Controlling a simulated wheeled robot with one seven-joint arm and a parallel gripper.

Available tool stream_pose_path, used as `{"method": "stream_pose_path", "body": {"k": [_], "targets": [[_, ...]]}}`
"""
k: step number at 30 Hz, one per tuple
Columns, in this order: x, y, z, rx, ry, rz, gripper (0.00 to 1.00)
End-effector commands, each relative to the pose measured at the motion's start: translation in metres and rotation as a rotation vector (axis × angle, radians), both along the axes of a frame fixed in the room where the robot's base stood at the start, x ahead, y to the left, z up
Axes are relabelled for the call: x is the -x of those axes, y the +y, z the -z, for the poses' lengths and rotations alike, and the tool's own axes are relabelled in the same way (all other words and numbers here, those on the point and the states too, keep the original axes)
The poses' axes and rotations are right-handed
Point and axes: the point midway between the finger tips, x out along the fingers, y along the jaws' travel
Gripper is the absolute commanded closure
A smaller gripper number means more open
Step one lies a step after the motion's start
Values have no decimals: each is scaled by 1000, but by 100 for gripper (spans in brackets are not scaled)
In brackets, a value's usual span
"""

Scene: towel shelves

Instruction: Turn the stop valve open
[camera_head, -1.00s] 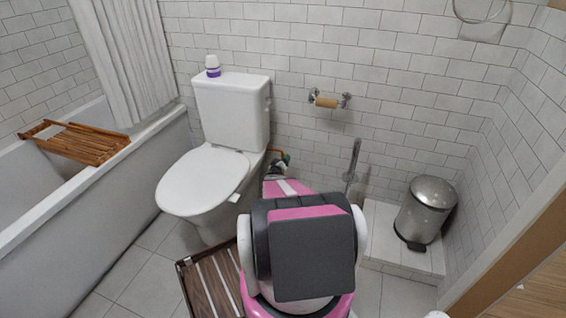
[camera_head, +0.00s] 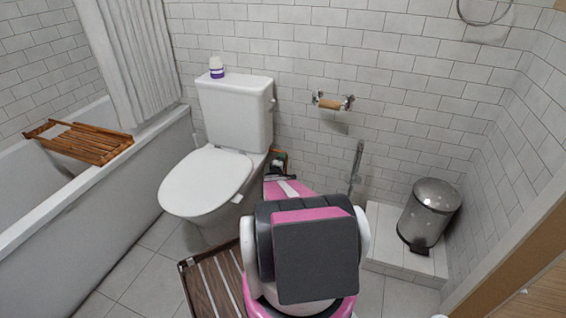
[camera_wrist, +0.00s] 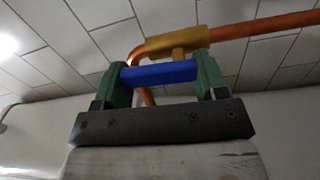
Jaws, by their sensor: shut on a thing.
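The stop valve shows in the wrist view as a brass body (camera_wrist: 178,43) on a copper pipe (camera_wrist: 262,25), with a blue handle (camera_wrist: 158,73) lying across below it. My gripper (camera_wrist: 161,66) has green fingers, one at each end of the blue handle, and is shut on it. The handle looks roughly in line with the pipe, slightly tilted. In the head view my gripper (camera_head: 280,164) is small beside the toilet, low at the tiled wall. My own arm covers part of that area, and the handle cannot be made out there.
The white toilet (camera_head: 208,181) stands just left of my gripper. A paper holder (camera_head: 333,103) and a metal wall fitting (camera_head: 356,166) are to the right. A bin (camera_head: 430,212) stands on a tiled step. A slatted wooden mat (camera_head: 212,285) lies at lower left; the bathtub (camera_head: 100,215) is beyond.

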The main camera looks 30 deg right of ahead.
Motion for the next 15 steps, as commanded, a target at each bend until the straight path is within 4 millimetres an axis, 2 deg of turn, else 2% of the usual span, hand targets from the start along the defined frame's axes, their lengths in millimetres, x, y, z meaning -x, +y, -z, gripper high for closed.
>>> {"method": "stream_pose_path", "body": {"k": [15], "targets": [[0,2,2,58,73,-1,58]]}}
